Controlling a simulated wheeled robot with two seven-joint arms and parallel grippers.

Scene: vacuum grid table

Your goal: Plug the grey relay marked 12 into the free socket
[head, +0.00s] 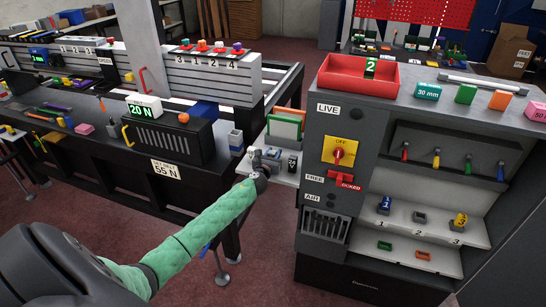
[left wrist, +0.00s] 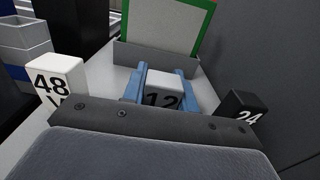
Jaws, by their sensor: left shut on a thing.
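The grey relay marked 12 (left wrist: 163,92) stands between the two blue fingers of my left gripper (left wrist: 162,82), which is shut on it. In the head view my left gripper (head: 259,160) is at the small pale side shelf (head: 284,179) left of the cabinet; the relay is hard to make out there. In the wrist view the relay is low over or on that shelf; I cannot tell whether it touches. The free socket (head: 420,217) is a grey block above label 2, between the blue relay 1 (head: 384,205) and yellow relay 3 (head: 460,220). My right gripper is out of view.
A white 48 V block (left wrist: 55,78) stands left of the gripper and a black 24 block (left wrist: 238,112) right. A holder with green-framed cards (left wrist: 165,30) is behind. The cabinet (head: 330,125) has a red lockout (head: 345,181) and a red tray (head: 358,82) on top.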

